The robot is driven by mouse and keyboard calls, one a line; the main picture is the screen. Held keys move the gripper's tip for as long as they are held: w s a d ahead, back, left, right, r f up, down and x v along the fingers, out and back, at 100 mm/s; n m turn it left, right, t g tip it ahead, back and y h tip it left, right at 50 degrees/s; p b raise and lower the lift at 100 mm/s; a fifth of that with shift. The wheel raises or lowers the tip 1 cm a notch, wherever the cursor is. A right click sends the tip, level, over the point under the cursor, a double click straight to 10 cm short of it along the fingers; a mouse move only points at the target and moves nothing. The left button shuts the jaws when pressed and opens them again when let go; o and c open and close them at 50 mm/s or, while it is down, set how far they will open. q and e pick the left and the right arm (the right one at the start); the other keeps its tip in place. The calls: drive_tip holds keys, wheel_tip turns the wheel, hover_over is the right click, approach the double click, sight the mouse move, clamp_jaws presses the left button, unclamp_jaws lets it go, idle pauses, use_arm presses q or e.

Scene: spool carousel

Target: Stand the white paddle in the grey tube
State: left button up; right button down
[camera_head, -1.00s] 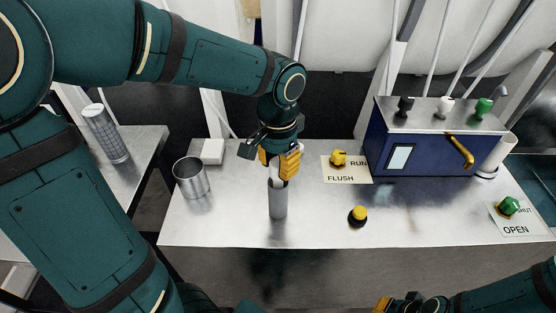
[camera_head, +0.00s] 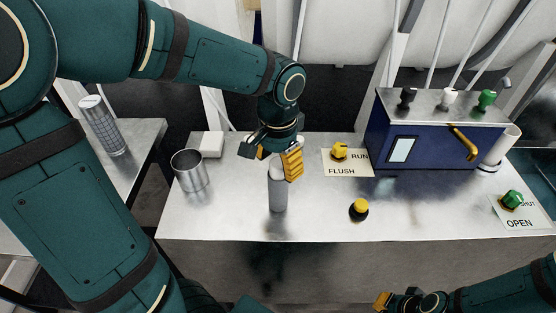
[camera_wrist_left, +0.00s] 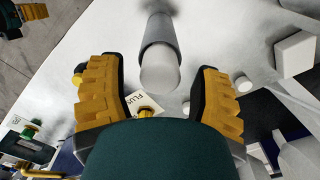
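The grey tube (camera_head: 278,194) stands upright near the middle of the steel table. The white paddle (camera_head: 275,170) is in its mouth, with its pale upper end showing above the rim. In the left wrist view the paddle's rounded end (camera_wrist_left: 160,72) sticks out of the tube (camera_wrist_left: 160,34). My left gripper (camera_head: 272,163) is open over the tube, its yellow fingers apart on either side of the paddle's end. In the wrist view, gaps show between the fingers (camera_wrist_left: 155,95) and the paddle. My right gripper (camera_head: 383,301) is at the bottom edge, mostly cut off.
An open metal cup (camera_head: 190,171) and a white block (camera_head: 211,144) stand left of the tube. A yellow button (camera_head: 359,208), a yellow knob (camera_head: 339,151) and a blue box (camera_head: 430,145) are to the right. A green knob (camera_head: 512,199) is at far right.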

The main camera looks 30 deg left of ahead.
use_arm(q)
wheel_tip(320, 180, up, 12)
idle(0.8)
idle(0.7)
